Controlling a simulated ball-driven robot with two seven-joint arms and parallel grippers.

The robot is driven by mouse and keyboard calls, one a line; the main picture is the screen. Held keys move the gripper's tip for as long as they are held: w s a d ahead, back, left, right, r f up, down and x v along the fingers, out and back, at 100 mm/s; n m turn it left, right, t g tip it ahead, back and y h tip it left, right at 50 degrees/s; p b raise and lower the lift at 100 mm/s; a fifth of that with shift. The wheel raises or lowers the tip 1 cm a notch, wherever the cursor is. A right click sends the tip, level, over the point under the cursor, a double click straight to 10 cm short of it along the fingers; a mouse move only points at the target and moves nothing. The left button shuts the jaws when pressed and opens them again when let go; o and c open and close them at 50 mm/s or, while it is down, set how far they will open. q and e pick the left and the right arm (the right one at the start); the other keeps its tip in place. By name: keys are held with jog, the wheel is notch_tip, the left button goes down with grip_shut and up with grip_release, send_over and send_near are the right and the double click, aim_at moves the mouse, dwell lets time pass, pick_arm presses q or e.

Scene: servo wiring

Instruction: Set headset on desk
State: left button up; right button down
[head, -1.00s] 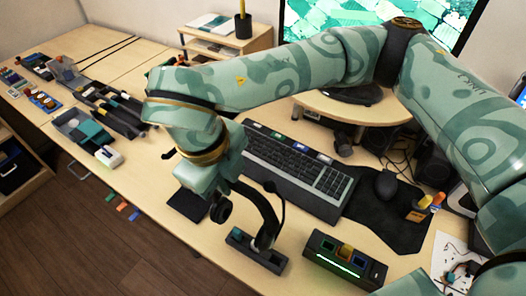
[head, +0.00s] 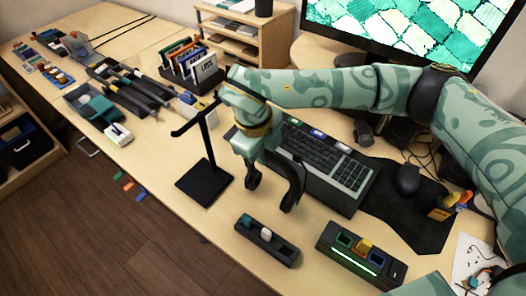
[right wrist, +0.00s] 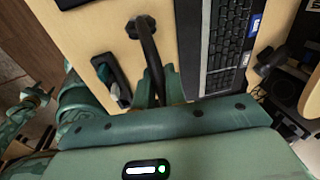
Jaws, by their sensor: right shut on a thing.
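The black headset (head: 298,180) hangs from my right gripper (head: 268,150) in the head view, with one round ear pad (head: 252,178) to the left. It is just in front of the keyboard, over bare desk (head: 235,215); whether it touches the desk I cannot tell. In the right wrist view the headset's curved band (right wrist: 152,52) runs up from between the fingers (right wrist: 160,97), which are shut on it. A black T-shaped headset stand (head: 205,182) stands empty to the left of the gripper.
The keyboard (head: 325,165) lies behind the headset, with a mouse (head: 407,180) on a dark mat to the right. A small black tray (head: 267,242) and a black box with a green light (head: 360,256) lie near the front edge. Several tools fill the left.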

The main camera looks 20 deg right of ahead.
jog(key=c, duration=1.5)
grip_release()
jog(key=shift+o, duration=0.2)
notch_tip(320, 180, up, 12)
jog(key=s+a+p, duration=0.1)
jog(key=a+p, duration=0.1)
jog(key=p, duration=0.1)
jog(key=shift+s+a, duration=0.1)
